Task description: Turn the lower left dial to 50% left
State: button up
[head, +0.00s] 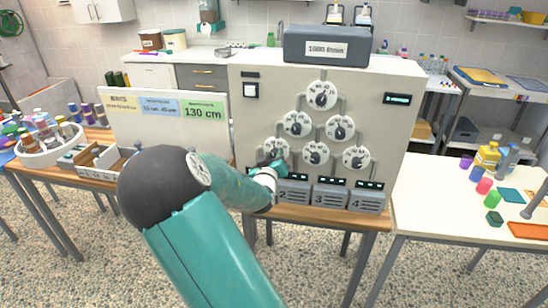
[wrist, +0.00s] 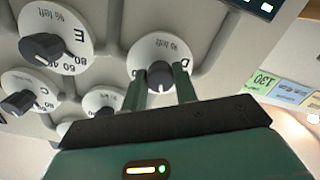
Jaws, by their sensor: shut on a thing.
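The lower left dial is a white round plate with a dark knob, low on the left of the grey panel. In the head view the dial (head: 276,147) is partly covered by my gripper (head: 273,164). In the wrist view, which looks upside down, the dial (wrist: 147,50) carries the letter D and "% left". My gripper (wrist: 160,75) has one green finger on each side of its dark knob (wrist: 160,76), shut on it. Part of the scale is hidden by the knob and fingers, so I cannot read its setting.
Dial E (wrist: 55,30) and dial C (wrist: 28,90) are close beside. The panel (head: 390,125) carries other dials above and to the right. Numbered grey boxes (head: 330,197) stand below. A sign reading 130 cm (head: 203,110) stands to the left.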

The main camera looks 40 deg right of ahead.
jog(key=o, duration=1)
jog(key=shift+c, duration=0.2)
jog(key=v, duration=1.4)
jog(key=shift+f, duration=0.1)
